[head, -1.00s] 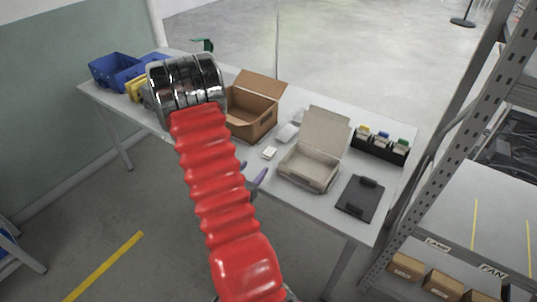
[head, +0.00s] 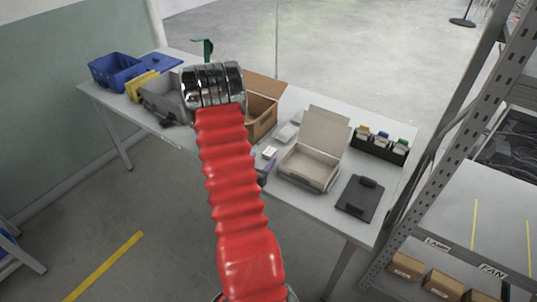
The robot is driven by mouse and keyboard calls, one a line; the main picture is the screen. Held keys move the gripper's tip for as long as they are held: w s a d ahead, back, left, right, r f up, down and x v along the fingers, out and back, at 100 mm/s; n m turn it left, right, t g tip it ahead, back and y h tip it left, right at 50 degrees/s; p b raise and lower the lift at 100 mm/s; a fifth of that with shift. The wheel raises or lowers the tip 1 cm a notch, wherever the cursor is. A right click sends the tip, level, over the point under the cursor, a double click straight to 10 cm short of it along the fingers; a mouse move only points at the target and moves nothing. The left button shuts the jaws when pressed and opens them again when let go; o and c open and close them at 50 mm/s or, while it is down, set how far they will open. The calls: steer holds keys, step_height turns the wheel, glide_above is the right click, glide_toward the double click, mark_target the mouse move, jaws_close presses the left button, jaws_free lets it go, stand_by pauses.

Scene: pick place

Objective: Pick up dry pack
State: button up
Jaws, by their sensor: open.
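A small white packet (head: 270,152), which may be the dry pack, lies on the table just left of the open light-grey box. Paler, flat packs (head: 286,133) lie behind it; I cannot tell for sure which one is the dry pack. My gripper (head: 262,170) shows as purple-grey finger parts beside my red arm sleeve, close to the near side of the small white packet. It is open, and I see nothing held. The sleeve hides much of it, and I cannot tell whether it touches the packet.
A cardboard box (head: 262,106) stands behind my arm. A black holder (head: 379,148) is at the back right; grey (head: 160,98) and blue bins (head: 115,71) are at the left.

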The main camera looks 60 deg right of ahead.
mark_target(269, 152)
steer(key=shift+d, duration=0.2)
steer(key=shift+f, duration=0.1)
steer(key=shift+x, duration=2.6)
steer(key=shift+w, duration=0.1)
steer(key=shift+c, duration=0.5)
steer(key=c, duration=1)
